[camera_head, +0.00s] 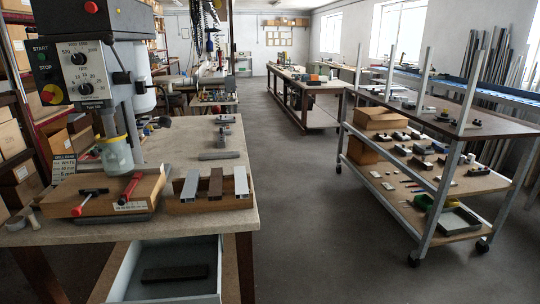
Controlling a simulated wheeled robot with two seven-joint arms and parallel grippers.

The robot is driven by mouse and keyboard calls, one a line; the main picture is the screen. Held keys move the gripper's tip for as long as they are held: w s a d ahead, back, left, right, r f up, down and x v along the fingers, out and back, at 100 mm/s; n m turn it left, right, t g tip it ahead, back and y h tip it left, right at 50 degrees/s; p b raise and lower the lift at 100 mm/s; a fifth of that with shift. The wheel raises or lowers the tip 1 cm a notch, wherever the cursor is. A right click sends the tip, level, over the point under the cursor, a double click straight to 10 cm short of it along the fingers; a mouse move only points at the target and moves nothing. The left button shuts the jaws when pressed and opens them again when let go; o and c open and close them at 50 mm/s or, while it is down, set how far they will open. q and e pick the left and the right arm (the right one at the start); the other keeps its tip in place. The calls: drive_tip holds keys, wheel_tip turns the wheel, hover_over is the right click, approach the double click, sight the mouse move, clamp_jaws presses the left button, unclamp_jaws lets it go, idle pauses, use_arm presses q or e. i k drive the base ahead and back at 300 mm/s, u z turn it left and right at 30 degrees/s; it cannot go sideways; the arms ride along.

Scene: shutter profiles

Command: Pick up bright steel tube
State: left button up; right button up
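Three short profile pieces stand tilted side by side in a low wooden holder (212,204) on the near workbench. The left piece (189,186) is silvery, the middle piece (215,183) is dark brown, and the right piece (241,181) is bright silver. A grey bar-like piece (218,155) lies flat on the bench behind them. I cannot tell for certain which of the silvery pieces is the bright steel tube. Neither of my grippers is in view.
A drill press (92,70) stands at the bench's left, with red-handled tools on a wooden block (100,193). An open drawer (125,272) below holds a dark bar (175,273). A wheeled shelf cart (450,140) stands right. The floor between is clear.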

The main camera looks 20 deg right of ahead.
sight(206, 156)
drive_tip(key=z, duration=1.35)
drive_tip(key=i, duration=4.3)
drive_tip(key=u, duration=3.15)
